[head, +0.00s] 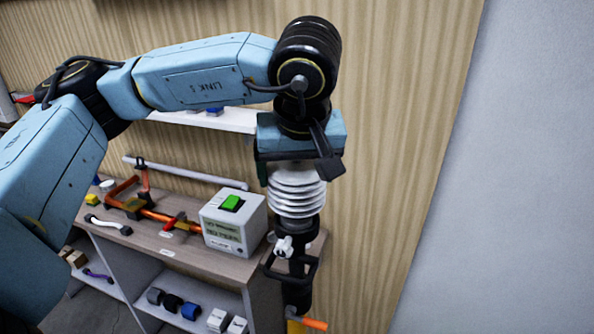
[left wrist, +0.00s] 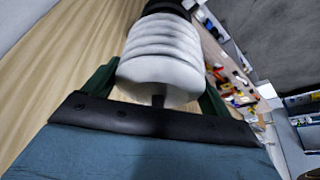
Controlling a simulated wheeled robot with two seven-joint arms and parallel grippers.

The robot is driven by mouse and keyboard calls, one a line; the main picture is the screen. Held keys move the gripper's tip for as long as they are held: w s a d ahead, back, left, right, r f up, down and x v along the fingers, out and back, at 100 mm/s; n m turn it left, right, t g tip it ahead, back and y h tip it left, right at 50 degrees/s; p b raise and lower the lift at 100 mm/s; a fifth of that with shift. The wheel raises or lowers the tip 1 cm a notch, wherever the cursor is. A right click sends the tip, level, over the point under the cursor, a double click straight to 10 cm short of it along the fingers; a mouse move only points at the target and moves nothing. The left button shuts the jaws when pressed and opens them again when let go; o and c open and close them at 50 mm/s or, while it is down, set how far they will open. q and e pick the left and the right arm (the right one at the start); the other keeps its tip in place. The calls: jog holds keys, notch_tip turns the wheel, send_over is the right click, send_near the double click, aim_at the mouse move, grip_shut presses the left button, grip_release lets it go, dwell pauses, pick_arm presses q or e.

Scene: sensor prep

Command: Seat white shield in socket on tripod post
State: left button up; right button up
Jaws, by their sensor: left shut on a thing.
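The white shield (head: 296,188) is a stack of pale ribbed discs in the middle of the head view. It also shows in the left wrist view (left wrist: 160,58), between the dark green fingers. My left gripper (head: 268,176) is shut on the shield and points down from above it. The black tripod post (head: 298,262) stands directly under the shield, with a white knob and a black handle on it. The shield is in line with the post's top and appears to meet it. The socket is hidden by the shield, so I cannot tell how deeply it sits. My right gripper is out of view.
A wooden shelf unit (head: 150,236) stands left of the post. It bears a white box with a green button (head: 234,221), orange clamp-like tools (head: 150,211) and small items. A white upper shelf (head: 215,119) lies behind my left arm. The wall at right is clear.

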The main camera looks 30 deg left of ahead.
pick_arm(q)
jog(key=shift+f+b, duration=0.55)
jog(key=shift+b, duration=0.1)
dwell(0.8)
jog(key=o, duration=0.9)
jog(key=shift+o, duration=0.2)
jog(key=shift+r+p, duration=2.15)
jog(key=shift+r, duration=1.4)
